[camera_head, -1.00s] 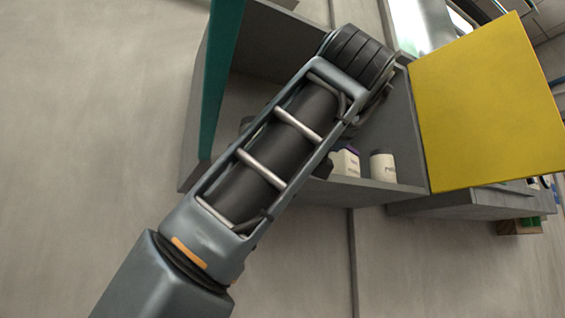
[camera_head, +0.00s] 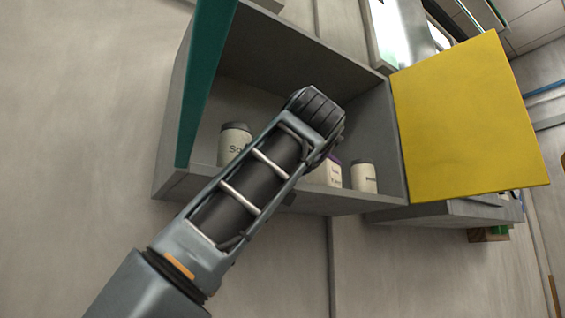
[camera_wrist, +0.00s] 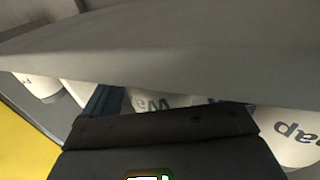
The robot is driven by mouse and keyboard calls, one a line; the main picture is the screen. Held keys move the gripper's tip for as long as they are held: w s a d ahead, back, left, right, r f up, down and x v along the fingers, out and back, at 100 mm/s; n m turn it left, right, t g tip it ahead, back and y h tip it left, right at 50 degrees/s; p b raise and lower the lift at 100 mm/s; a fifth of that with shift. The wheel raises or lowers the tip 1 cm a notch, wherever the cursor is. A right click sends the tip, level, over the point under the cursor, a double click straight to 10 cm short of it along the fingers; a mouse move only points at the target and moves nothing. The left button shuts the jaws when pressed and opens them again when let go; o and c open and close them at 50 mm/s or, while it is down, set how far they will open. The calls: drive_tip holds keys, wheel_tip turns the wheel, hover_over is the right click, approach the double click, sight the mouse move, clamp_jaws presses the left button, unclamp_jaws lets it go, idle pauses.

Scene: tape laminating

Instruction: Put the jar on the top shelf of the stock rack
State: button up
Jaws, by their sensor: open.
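White jars stand on the floor of an open grey wall cabinet (camera_head: 285,55) in the head view. A larger jar (camera_head: 236,142) with dark lettering is on the left; two smaller ones, one with a purple lid (camera_head: 334,173) and one with a dark lid (camera_head: 363,177), are on the right. My arm crosses in front of the cabinet and hides its middle. My gripper (camera_wrist: 160,130) shows as a dark body at the bottom of the wrist view, open, close to lettered white containers (camera_wrist: 292,138). No held object shows. The stock rack is not identifiable.
The cabinet's teal door (camera_head: 207,80) stands open on the left and its yellow door (camera_head: 468,115) on the right. A grey cabinet board (camera_wrist: 170,45) crosses the wrist view close to my gripper. A grey ledge (camera_head: 445,212) lies beyond the yellow door.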

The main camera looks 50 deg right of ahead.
drive_tip(key=shift+c, duration=0.2)
drive_tip(key=shift+r, duration=0.1)
drive_tip(key=c, duration=1.3)
